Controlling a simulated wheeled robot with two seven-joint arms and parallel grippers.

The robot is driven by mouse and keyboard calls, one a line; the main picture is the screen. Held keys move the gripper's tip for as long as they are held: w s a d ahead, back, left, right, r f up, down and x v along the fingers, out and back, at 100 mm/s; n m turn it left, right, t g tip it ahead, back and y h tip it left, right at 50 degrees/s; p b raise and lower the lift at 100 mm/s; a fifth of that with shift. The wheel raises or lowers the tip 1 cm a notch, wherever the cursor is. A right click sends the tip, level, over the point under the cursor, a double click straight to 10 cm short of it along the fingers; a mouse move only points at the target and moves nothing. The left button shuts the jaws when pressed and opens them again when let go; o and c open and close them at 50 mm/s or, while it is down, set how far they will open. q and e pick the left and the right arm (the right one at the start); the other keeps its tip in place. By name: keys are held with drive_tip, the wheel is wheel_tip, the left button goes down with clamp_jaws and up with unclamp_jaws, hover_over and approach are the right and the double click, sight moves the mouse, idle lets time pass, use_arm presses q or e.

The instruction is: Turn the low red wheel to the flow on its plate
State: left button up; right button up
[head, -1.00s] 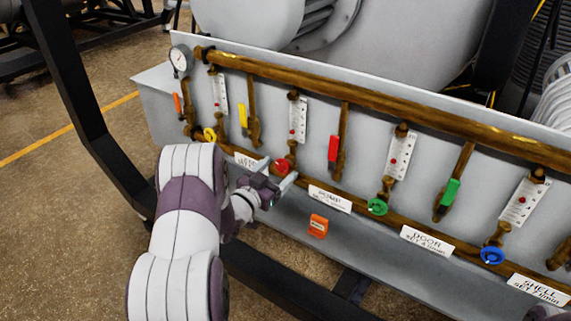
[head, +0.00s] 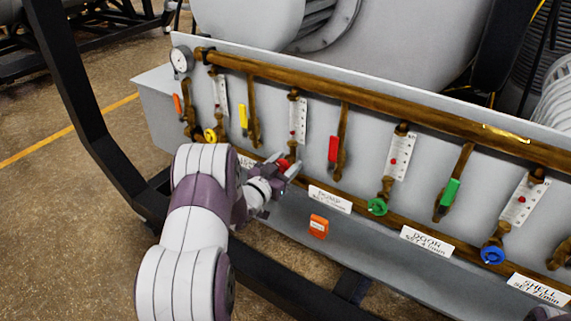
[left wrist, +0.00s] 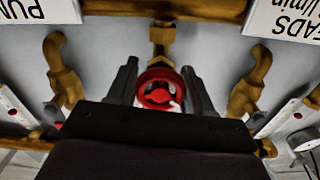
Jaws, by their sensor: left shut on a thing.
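The low red wheel (head: 284,164) sits on its brass valve under the second flow plate from the left, on the panel's lower part. My left gripper (head: 284,168) is at the wheel, shut on it. In the left wrist view the red wheel (left wrist: 158,92) lies between the two dark fingers (left wrist: 160,88), one on each side. The flow plate (head: 298,120) above it is white with a red mark. The sign to the wheel's right reads PUMP (head: 330,199); its small print is too blurred to read.
A yellow wheel (head: 210,135) is on the left; a green wheel (head: 377,207) and a blue wheel (head: 492,255) are on the right. A red lever (head: 333,149) and yellow lever (head: 243,118) flank the red valve. An orange box (head: 318,226) sits below the sign.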

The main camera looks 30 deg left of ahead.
use_arm(q)
drive_tip(key=n+p, duration=0.1)
drive_tip(key=n, duration=0.2)
drive_tip(key=shift+p, duration=0.3)
drive_tip(key=n+p, duration=0.2)
drive_tip(key=n, duration=0.2)
drive_tip(key=shift+n, duration=0.3)
drive_tip(key=n+p, duration=0.1)
drive_tip(key=n, duration=0.3)
drive_tip(key=shift+p, duration=0.4)
drive_tip(key=shift+n+p, duration=0.45)
drive_tip(key=shift+n, duration=0.85)
drive_tip(key=shift+f+n, duration=0.1)
drive_tip(key=shift+n, duration=0.2)
drive_tip(key=o, duration=1)
drive_tip(key=shift+a, duration=0.1)
